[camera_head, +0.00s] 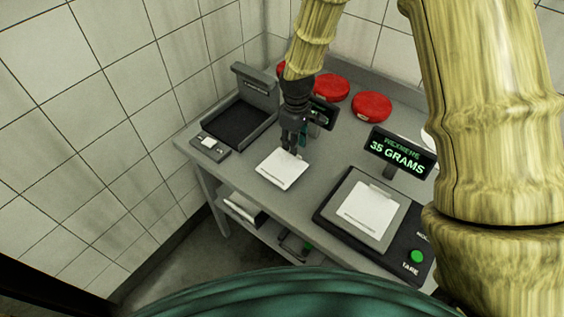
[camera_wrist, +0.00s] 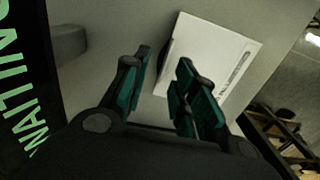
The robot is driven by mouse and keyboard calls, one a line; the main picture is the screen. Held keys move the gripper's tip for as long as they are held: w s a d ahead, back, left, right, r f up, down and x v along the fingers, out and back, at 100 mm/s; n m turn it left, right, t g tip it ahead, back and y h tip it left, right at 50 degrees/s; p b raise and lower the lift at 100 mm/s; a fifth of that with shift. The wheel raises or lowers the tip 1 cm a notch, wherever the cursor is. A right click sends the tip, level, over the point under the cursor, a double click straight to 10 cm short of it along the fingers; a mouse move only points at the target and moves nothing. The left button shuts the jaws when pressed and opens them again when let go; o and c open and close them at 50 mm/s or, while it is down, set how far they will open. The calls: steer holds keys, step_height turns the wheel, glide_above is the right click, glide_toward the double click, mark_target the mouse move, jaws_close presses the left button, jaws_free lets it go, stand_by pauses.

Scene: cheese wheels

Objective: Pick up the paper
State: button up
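A white sheet or thin pad of paper (camera_head: 282,169) lies on the grey table near its front edge, left of the scale. It also shows in the wrist view (camera_wrist: 222,48), with small dark marks along one edge. My gripper (camera_head: 291,151) points down at the paper's far edge. In the wrist view my gripper (camera_wrist: 165,58) has its two green-padded fingers apart, with one paper edge showing between them. I cannot tell whether the fingertips touch the paper. A second white paper (camera_head: 371,210) lies on the scale plate.
The black scale (camera_head: 330,210) stands at right, its display (camera_head: 400,152) reading 35 GRAMS. A dark open tray machine (camera_head: 238,122) and a small grey device (camera_head: 209,146) are at left. Red cheese wheels (camera_head: 372,106) sit at the back. A shelf is below the table.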

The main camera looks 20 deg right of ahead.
mark_target(282, 166)
steer(key=shift+s+f, duration=0.15)
steer(key=shift+s+a+f+p, duration=0.1)
steer(key=shift+s+f+p, duration=0.25)
steer(key=shift+s+p, duration=0.25)
steer(key=shift+f, duration=0.3)
steer(key=shift+w+f, duration=0.55)
steer(key=shift+f, duration=0.2)
steer(key=shift+s+r, duration=0.25)
steer(key=shift+s, duration=0.05)
steer(key=shift+c, duration=0.6)
steer(key=shift+w+f, duration=0.1)
jaws_close()
